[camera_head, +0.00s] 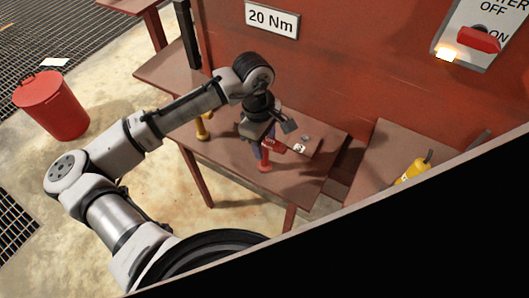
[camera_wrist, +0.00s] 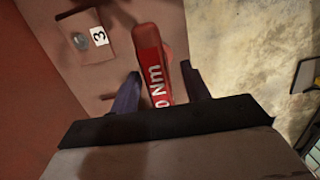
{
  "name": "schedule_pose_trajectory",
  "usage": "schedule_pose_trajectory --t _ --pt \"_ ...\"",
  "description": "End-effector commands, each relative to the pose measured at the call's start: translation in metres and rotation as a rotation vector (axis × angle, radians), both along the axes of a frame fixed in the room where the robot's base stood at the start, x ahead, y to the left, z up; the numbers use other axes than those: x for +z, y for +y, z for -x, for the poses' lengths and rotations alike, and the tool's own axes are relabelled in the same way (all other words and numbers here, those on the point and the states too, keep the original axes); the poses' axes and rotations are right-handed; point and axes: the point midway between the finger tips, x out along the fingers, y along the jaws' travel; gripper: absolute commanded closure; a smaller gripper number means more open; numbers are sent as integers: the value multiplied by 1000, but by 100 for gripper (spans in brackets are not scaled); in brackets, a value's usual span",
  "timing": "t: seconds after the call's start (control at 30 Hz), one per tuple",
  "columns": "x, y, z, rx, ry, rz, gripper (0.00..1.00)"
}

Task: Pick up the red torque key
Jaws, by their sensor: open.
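The red torque key (camera_wrist: 152,62) shows in the wrist view with white lettering ending in "Nm" along it. In the head view a red upright piece (camera_head: 264,163) stands on the brown table under my gripper; it looks like part of the same key. My gripper (camera_wrist: 161,85) is open, with one dark finger on each side of the red key in the wrist view. I cannot tell whether either finger touches it. In the head view my gripper (camera_head: 263,147) points down over the table, and the arm hides part of the key.
A small plate with a "3" tag (camera_wrist: 99,42) lies beside the key. A yellow tool (camera_head: 204,126) stands on the brown table (camera_head: 225,150) to the left. Behind is a red wall with a "20 Nm" sign (camera_head: 272,18). Another yellow tool (camera_head: 414,168) lies on the right table.

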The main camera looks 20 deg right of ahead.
Motion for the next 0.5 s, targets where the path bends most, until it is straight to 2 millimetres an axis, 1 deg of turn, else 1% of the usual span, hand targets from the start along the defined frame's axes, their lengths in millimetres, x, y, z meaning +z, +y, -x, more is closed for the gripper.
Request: schedule_pose_trajectory --t 0.1,0.43,0.47,0.5 --pt "0 0 0 0 0 0 53" --pt "0 0 0 0 -1 -1 96" --pt "0 0 0 0 -1 -1 100" --pt "0 0 0 0 -1 -1 100"
